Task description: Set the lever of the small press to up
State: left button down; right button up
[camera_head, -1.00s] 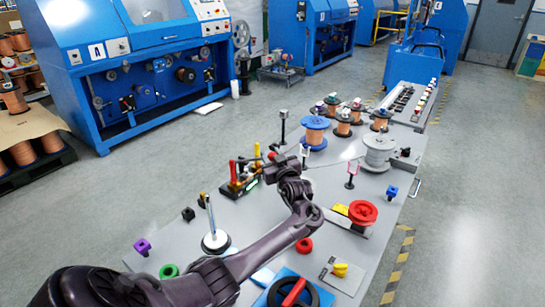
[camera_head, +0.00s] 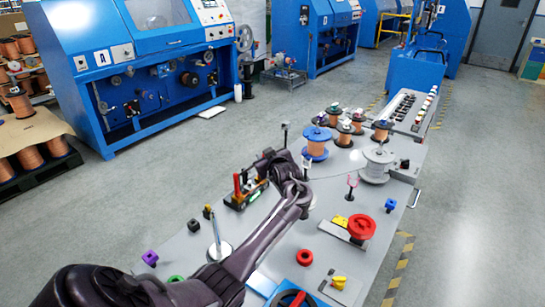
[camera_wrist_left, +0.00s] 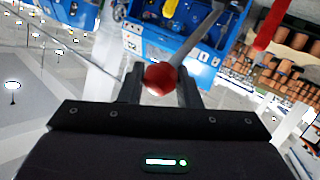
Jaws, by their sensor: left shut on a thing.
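My left gripper (camera_wrist_left: 160,82) is shut on the red ball knob (camera_wrist_left: 160,77) at the end of a grey lever rod (camera_wrist_left: 200,35) in the left wrist view. The rod runs up and to the right from the knob. A second, longer red handle (camera_wrist_left: 270,25) shows apart from it on the right. In the head view, a small device with a dark base and red handle (camera_head: 237,184), seemingly the press, stands at the table's left edge. My left gripper (camera_head: 262,165) is just above and beside it, hiding its upper part and the knob. My right gripper is out of view.
A white post on a round base (camera_head: 219,250) stands nearer on the table (camera_head: 300,225). Blue spool (camera_head: 317,134), grey spool (camera_head: 377,160) and red wheel (camera_head: 361,227) stand to the right. Small blocks and a red ring (camera_head: 304,257) lie around. The table between them is partly clear.

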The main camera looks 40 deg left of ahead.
pick_arm(q)
jog(key=a+r+h+p, duration=0.1)
jog(key=a+r+n+h+p, duration=0.1)
jog(key=a, duration=0.1)
jog(key=a+r+h+p, duration=0.1)
jog(key=a, duration=0.1)
jog(key=shift+s+r+n, duration=0.3)
jog(key=s+a+r+n+h, duration=0.1)
jog(key=a+h, duration=0.2)
jog(key=a, duration=0.4)
jog(key=shift+a+g, duration=0.4)
jog(key=shift+r, duration=0.1)
jog(key=c, duration=1.3)
grip_release()
jog(key=shift+c, duration=0.2)
jog(key=shift+o, duration=1.3)
jog(key=shift+a, duration=0.2)
jog(key=shift+d, duration=0.2)
